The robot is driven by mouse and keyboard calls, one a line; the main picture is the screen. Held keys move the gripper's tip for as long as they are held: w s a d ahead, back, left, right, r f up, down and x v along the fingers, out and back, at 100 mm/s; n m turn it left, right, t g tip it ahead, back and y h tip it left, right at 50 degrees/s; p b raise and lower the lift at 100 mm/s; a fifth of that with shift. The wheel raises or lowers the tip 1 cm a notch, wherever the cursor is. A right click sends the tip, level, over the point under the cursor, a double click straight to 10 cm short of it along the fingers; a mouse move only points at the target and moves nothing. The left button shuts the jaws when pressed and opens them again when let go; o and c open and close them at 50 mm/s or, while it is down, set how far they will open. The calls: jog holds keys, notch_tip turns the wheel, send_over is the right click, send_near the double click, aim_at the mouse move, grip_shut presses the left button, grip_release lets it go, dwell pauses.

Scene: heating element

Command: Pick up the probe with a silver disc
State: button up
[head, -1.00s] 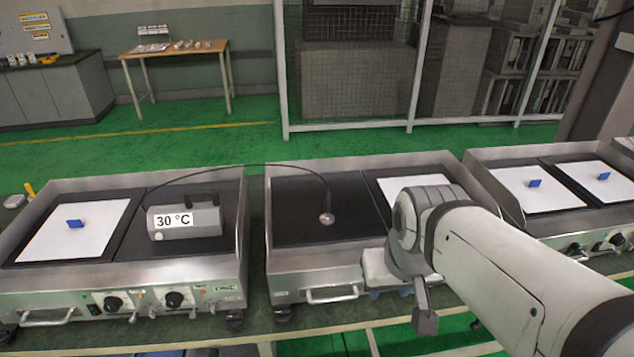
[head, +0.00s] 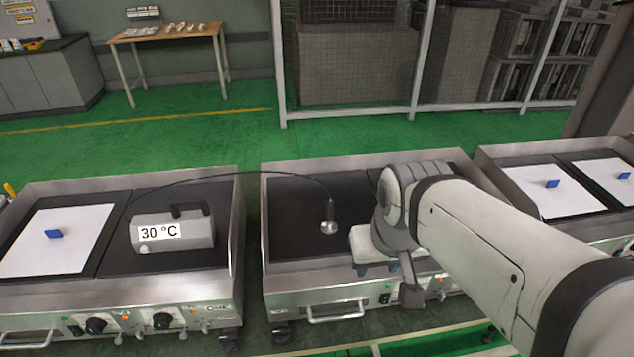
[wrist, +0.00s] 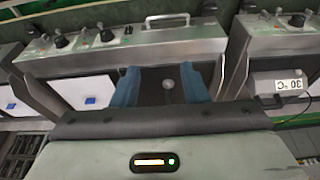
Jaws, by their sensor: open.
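The probe with a silver disc (head: 327,227) stands on the dark left plate of the middle griddle, its thin black cable arching left to a grey meter (head: 173,232) reading 30 °C. My gripper (head: 376,268) is over the front of the middle griddle, to the right of the probe and apart from it. In the wrist view my open gripper (wrist: 166,92) shows two blue fingers, with the silver disc (wrist: 168,84) visible between them, farther off. Nothing is held.
A griddle (head: 222,305) stands to the left, with a white sheet (head: 58,238) and blue tab on it. Another griddle (head: 505,182) at right carries similar sheets. Raised steel walls edge each griddle. The dark plate around the probe is otherwise clear.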

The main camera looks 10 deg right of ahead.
jog(key=shift+o, duration=0.8)
jog(key=shift+w+f+b, duration=0.25)
jog(key=shift+w+b, duration=0.05)
jog(key=shift+w, duration=0.1)
jog(key=shift+t, duration=0.8)
jog(key=w+f+b, duration=0.2)
jog(key=w+b, duration=0.1)
jog(key=w, duration=0.3)
jog(key=w+f+b, duration=0.3)
jog(key=w, duration=0.2)
jog(key=w+f+b, duration=0.3)
jog(key=w, duration=0.3)
jog(key=shift+w+a, duration=0.3)
jog(key=shift+a, duration=0.05)
jog(key=t+b, duration=0.2)
jog(key=b, duration=0.5)
send_near(329, 209)
jog(key=x, duration=0.5)
jog(key=shift+d, duration=0.3)
jog(key=x, duration=0.8)
jog(key=shift+w+a+r, duration=0.1)
jog(key=shift+w, duration=0.2)
jog(key=shift+c, duration=0.4)
grip_shut()
